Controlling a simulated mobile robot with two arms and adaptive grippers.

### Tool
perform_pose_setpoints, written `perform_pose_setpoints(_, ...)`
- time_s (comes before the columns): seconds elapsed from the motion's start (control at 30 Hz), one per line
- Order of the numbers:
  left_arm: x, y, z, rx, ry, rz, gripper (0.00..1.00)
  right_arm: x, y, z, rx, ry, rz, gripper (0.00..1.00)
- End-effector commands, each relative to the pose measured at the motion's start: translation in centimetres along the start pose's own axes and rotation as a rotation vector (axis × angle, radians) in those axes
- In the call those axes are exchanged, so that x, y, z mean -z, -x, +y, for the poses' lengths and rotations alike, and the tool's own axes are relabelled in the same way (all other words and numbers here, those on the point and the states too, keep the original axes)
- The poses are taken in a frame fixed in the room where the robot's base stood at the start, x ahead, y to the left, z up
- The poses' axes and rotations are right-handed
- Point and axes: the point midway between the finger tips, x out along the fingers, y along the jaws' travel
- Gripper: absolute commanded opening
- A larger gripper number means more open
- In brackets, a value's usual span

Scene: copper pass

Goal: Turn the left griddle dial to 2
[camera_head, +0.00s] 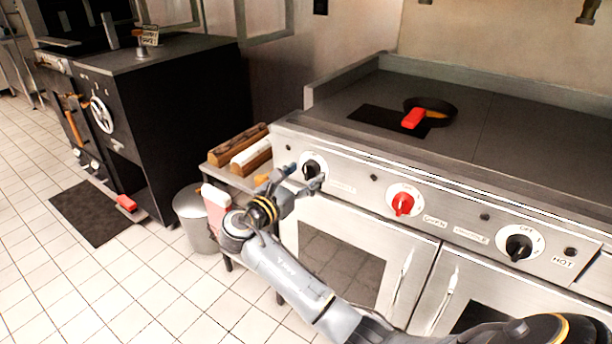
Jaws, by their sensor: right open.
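The griddle (500,112) has a steel front panel with several dials. The left dial (310,168) is black on a white plate. My right gripper (305,178) is open, right at this dial, with its fingers around or just in front of it; I cannot tell whether they touch. The gripper partly covers the dial and its plate, so the dial's setting cannot be read. A red dial (403,204) sits in the middle of the panel and another black dial (519,246) at the right. My left gripper is not in view.
A pan (440,109) with a red-ended handle lies on the griddle top. Left of the griddle, a small stand holds wood logs (238,146), with a metal bin (192,212) beside it. A black stove (180,110) stands further left. Tiled floor is open in front.

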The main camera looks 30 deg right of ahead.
Motion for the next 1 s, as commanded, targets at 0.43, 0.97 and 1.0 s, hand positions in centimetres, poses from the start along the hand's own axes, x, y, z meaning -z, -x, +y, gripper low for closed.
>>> perform_pose_setpoints(0.43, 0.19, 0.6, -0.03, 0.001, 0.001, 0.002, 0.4, 0.02, -1.26, 0.0, -0.001, 0.0, 0.001, 0.66)
perform_pose_setpoints(0.97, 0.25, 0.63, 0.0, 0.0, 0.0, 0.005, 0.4, -0.01, -1.22, 0.01, -0.001, -0.014, 0.001, 0.11)
perform_pose_setpoints(1.0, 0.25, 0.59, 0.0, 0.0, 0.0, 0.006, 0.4, -0.03, -1.22, 0.01, -0.001, -0.023, 0.001, 0.11)
